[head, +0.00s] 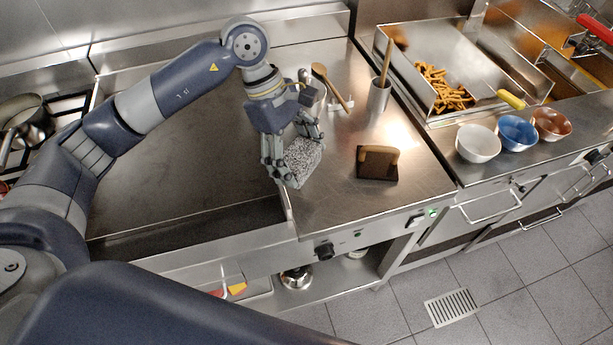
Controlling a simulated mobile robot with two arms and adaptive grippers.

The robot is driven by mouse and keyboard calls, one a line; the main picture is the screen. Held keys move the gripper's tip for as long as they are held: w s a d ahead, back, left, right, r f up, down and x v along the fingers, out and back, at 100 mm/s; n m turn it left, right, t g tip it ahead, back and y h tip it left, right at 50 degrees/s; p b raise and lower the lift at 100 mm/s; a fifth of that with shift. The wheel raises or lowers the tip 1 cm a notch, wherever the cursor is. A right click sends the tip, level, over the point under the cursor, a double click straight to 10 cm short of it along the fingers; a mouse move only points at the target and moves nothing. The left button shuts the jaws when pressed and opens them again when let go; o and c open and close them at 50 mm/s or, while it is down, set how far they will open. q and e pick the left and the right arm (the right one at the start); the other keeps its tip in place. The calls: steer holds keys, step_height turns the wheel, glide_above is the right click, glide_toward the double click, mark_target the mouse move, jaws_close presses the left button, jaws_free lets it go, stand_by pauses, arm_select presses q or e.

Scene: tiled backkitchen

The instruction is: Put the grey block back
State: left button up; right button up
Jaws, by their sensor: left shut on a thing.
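The grey block (304,158) is speckled and roughly box-shaped. My left gripper (293,160) is shut on it and holds it tilted above the right part of the steel worktop, near its front. The gripper's fingers cover part of the block's left side. Whether the block touches the steel below it, I cannot tell. My right gripper is not in view.
A dark block with a tan handle (378,162) stands right of the grey block. Behind are a steel cup (378,97) and a wooden spoon (333,87). White (477,143), blue (516,132) and copper (552,123) bowls stand right, before a fries tray (485,62).

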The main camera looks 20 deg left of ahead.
mark_target(305, 137)
arm_select(q)
steer(key=w+n+t, duration=0.1)
steer(key=n, duration=0.2)
steer(key=w+n+t, duration=0.1)
steer(key=w+n, duration=0.1)
steer(key=shift+w+d+r+n, duration=0.1)
steer(key=shift+w+r+n, duration=0.1)
steer(key=shift+n, duration=0.2)
steer(key=w+n+t, duration=0.1)
steer(key=n, duration=0.1)
steer(key=shift+w+r+n, duration=0.1)
steer(key=shift+n, duration=0.2)
steer(key=shift+w+a+n+t, duration=0.2)
steer(key=shift+n+t, duration=0.1)
steer(key=shift+n, duration=0.1)
steer(key=shift+w+y, duration=0.1)
steer(key=shift+y, duration=0.2)
step_height(305, 137, down, 5)
steer(key=shift+a+f+p, duration=0.1)
steer(key=shift+p, duration=0.5)
step_height(305, 137, down, 4)
steer(key=shift+f+p, duration=0.25)
steer(key=shift+p, duration=0.35)
steer(key=shift+f, duration=0.25)
steer(key=o, duration=1.4)
steer(key=shift+c, duration=0.2)
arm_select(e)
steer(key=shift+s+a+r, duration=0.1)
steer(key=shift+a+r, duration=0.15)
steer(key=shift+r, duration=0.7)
